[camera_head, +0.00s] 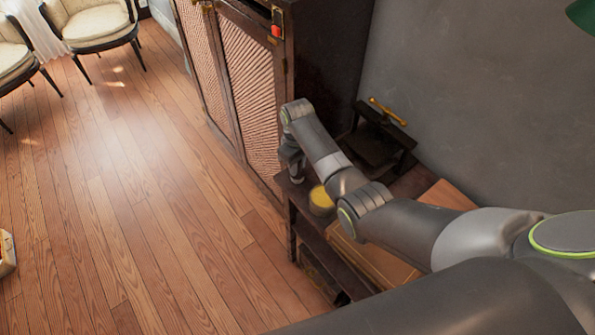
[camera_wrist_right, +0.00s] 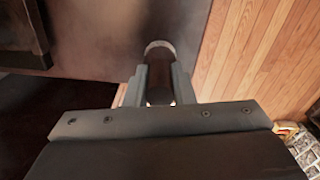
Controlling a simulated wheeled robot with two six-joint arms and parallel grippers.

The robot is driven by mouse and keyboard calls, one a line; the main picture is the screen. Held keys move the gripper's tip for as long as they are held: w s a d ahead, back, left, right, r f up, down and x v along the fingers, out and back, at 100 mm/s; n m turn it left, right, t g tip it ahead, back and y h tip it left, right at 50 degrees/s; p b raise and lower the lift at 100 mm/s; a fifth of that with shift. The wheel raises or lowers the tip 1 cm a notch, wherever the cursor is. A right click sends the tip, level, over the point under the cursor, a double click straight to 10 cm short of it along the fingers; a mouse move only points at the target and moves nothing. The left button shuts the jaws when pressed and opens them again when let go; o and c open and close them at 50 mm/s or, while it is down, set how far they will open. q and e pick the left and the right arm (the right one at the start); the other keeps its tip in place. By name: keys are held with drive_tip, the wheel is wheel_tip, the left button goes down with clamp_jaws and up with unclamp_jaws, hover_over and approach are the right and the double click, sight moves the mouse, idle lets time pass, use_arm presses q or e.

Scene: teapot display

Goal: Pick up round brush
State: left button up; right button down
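In the right wrist view, a dark, cylindrical object with a pale ring at its far end, which I take for the round brush (camera_wrist_right: 159,75), lies between the two fingers of my right gripper (camera_wrist_right: 160,88). The fingers appear to touch it on both sides. In the head view my right gripper (camera_head: 291,163) is at the near left corner of the dark wooden table (camera_head: 312,236), beside the cabinet. The brush cannot be made out there. Whether it still touches the table top is unclear. My left gripper is not in view.
A yellow round container (camera_head: 321,200) stands close to my right gripper. A dark stand with a golden item (camera_head: 387,111) is behind. A tall cabinet (camera_head: 250,85) with woven doors rises beside the table. The wooden floor (camera_head: 140,210) at left is open.

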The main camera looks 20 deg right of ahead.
drive_tip(key=shift+s+f, duration=0.1)
wheel_tip(320, 180, up, 10)
drive_tip(key=shift+r, duration=0.1)
idle(0.6)
idle(0.5)
